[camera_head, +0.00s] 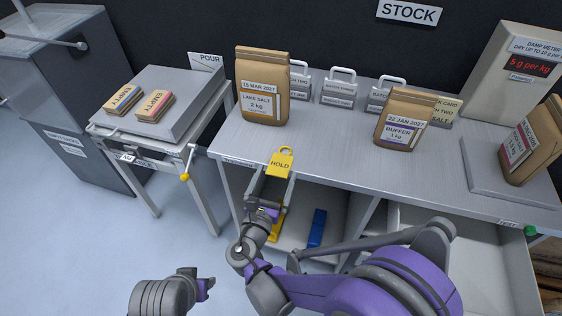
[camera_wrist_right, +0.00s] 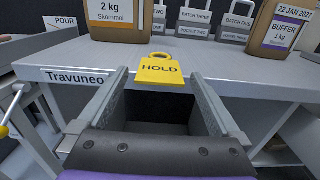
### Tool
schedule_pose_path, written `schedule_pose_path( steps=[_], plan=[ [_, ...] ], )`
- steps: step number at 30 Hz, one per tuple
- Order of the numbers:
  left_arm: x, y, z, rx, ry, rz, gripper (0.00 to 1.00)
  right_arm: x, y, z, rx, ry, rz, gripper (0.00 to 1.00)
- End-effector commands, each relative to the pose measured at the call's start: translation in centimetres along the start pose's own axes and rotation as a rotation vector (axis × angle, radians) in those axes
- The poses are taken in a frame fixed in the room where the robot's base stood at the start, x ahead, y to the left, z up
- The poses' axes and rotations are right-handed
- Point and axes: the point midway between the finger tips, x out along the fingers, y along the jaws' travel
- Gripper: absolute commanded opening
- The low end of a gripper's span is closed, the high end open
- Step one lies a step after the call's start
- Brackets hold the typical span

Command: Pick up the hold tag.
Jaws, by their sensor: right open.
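The hold tag (camera_head: 280,164) is a yellow plate marked HOLD with a loop at its top. It is at the front edge of the grey bench, and its lower end seems to reach the edge. In the right wrist view the tag (camera_wrist_right: 159,69) shows straight ahead, between the tips of the two fingers. My right gripper (camera_head: 272,182) is open at the bench's front edge, with its fingers pointing at the tag. I cannot tell whether they touch it. My left gripper (camera_head: 204,288) is low at the bottom of the head view, away from the bench; its jaws are unclear.
A Lake Salt bag (camera_head: 263,88) stands behind the tag to the left, and a Buffer bag (camera_head: 403,120) to the right. Several handled batch blocks line the back. An open shelf below holds a blue item (camera_head: 317,228). The bench top (camera_head: 335,150) around the tag is clear.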

Motion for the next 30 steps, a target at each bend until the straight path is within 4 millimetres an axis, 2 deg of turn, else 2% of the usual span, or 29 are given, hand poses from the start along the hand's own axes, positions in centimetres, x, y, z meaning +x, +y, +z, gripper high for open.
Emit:
schedule_pose_path(
  steps=[2, 3, 15, 16, 23, 26, 30],
  plan=[
    [0.0, 0.0, 0.0, 0.000, 0.000, 0.000, 0.44, 0.0, 0.0, 0.0, 0.000, 0.000, 0.000, 1.00],
    [0.0, 0.0, 0.0, 0.000, 0.000, 0.000, 0.44, 0.0, 0.0, 0.0, 0.000, 0.000, 0.000, 0.96],
    [0.0, 0.0, 0.0, 0.000, 0.000, 0.000, 0.44, -0.1, 0.0, 0.0, 0.001, 0.000, 0.000, 0.24],
    [0.0, 0.0, 0.0, 0.000, 0.000, 0.000, 0.44, -0.1, 0.0, 0.0, 0.001, 0.000, 0.000, 0.21],
    [-0.1, 0.0, 0.0, 0.000, 0.000, 0.000, 0.44, -0.1, 0.0, 0.2, 0.001, 0.000, 0.000, 0.21],
    [-0.5, 0.0, -0.2, 0.000, 0.002, 0.000, 0.44, -0.1, 0.0, 1.2, 0.001, 0.000, 0.000, 0.21],
    [-1.6, 0.0, -0.6, 0.000, 0.006, 0.000, 0.44, -0.1, 0.0, 4.0, 0.001, -0.001, 0.000, 0.21]
  ],
)
